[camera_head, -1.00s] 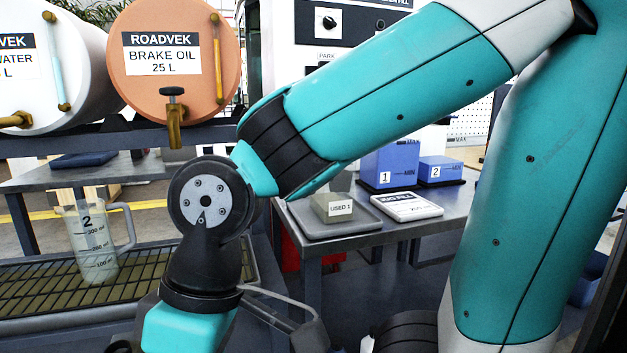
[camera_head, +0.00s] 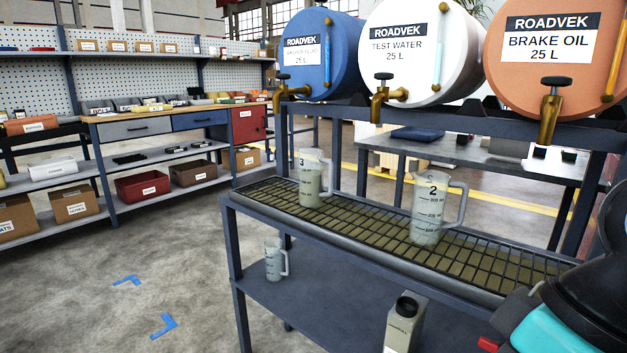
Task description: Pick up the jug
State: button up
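A clear jug marked 2 (camera_head: 428,212) stands upright on the grated drip tray (camera_head: 240,193), its handle to the right. A second clear jug marked 3 (camera_head: 310,180) stands upright on the same tray, further left, handle also to the right. A smaller clear jug (camera_head: 273,262) stands on the lower shelf, below the tray's left end. I cannot tell which jug is meant, or whether any holds liquid. Only part of my arm shows at the lower right edge; my gripper's fingers are not in view.
Above the tray are blue, white (camera_head: 412,45) and orange (camera_head: 545,50) drums with brass taps. A grey bottle (camera_head: 403,322) stands on the lower shelf (camera_head: 330,305). Shelving with boxes stands at the back left. The floor (camera_head: 100,265) to the left is clear, with blue tape corners.

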aim_at(311, 162)
jog(key=u, duration=2.6)
jog(key=i, duration=1.75)
jog(key=z, duration=2.8)
jog(key=i, duration=0.35)
jog(key=u, duration=0.15)
